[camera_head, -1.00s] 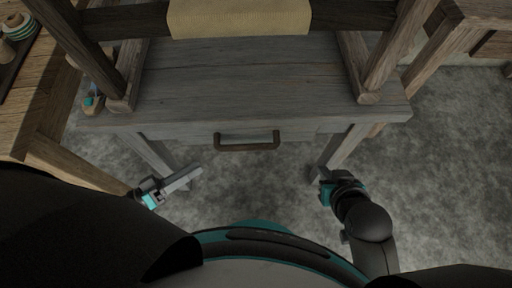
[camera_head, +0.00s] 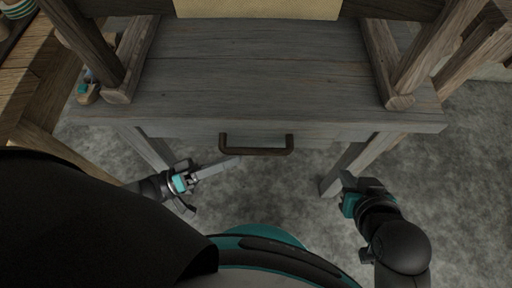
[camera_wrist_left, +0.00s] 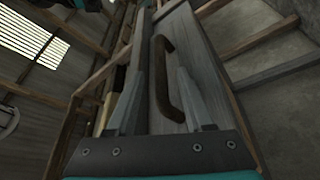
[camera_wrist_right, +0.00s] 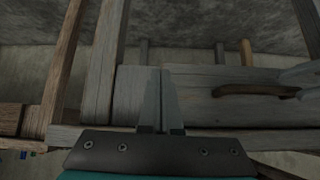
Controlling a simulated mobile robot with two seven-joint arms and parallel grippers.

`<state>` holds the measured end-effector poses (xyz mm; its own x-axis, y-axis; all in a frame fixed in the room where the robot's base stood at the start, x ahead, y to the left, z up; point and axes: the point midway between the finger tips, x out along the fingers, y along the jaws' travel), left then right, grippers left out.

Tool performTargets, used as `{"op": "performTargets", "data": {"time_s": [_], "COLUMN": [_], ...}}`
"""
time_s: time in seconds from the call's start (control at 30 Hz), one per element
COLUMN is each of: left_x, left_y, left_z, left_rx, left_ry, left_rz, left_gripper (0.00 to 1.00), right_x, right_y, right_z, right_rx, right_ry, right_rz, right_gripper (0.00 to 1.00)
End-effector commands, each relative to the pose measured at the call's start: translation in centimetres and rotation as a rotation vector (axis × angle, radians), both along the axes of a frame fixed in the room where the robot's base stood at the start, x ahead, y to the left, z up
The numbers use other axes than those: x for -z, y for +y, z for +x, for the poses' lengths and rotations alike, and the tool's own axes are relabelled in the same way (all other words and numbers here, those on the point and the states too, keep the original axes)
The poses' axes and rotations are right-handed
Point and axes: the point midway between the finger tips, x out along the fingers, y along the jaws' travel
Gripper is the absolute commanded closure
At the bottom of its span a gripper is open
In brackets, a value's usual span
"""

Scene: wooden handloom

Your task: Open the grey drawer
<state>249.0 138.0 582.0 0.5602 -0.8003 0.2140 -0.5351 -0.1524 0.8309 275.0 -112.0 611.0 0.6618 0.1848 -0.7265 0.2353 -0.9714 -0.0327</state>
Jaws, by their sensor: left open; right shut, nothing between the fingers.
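The grey drawer (camera_head: 190,132) sits under the grey wooden table top and looks closed. Its dark curved handle (camera_head: 256,151) sticks out from the front. My left gripper (camera_head: 215,180) is open, below and to the left of the handle in the head view. In the left wrist view the handle (camera_wrist_left: 167,80) shows beyond and between the two open fingers (camera_wrist_left: 155,100), apart from them. My right gripper (camera_head: 358,188) is shut and empty near the table's right front leg. In the right wrist view its fingers (camera_wrist_right: 160,100) are together, with the handle (camera_wrist_right: 255,90) off to the right.
The grey table top (camera_head: 255,75) carries upright loom posts (camera_head: 415,55) on both sides and a cream cloth (camera_head: 257,8) at the back. A small teal-marked object (camera_head: 86,92) lies at its left edge. A brown bench (camera_head: 40,85) stands at left. Open floor lies at right.

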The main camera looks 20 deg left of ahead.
Motion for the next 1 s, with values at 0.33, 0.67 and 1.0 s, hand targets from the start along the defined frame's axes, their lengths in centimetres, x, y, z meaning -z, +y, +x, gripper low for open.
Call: {"op": "performTargets", "data": {"time_s": [0.33,0.67,1.0], "left_x": [-1.1,-1.3,-1.3], "left_y": [-4.5,-5.1,-5.1], "left_z": [3.1,3.6,3.6], "left_rx": [0.0,-0.001,-0.001], "left_ry": [-0.001,0.001,0.001], "left_rz": [-0.001,0.001,0.001], "left_gripper": [0.48,0.48,0.77], "right_x": [0.2,0.0,0.0], "right_y": [1.3,1.6,1.6], "right_z": [0.7,0.9,0.9], "right_rx": [-0.016,-0.018,-0.018], "right_ry": [-0.087,-0.109,-0.108], "right_rz": [0.046,0.056,0.056], "right_gripper": [1.0,1.0,1.0]}}
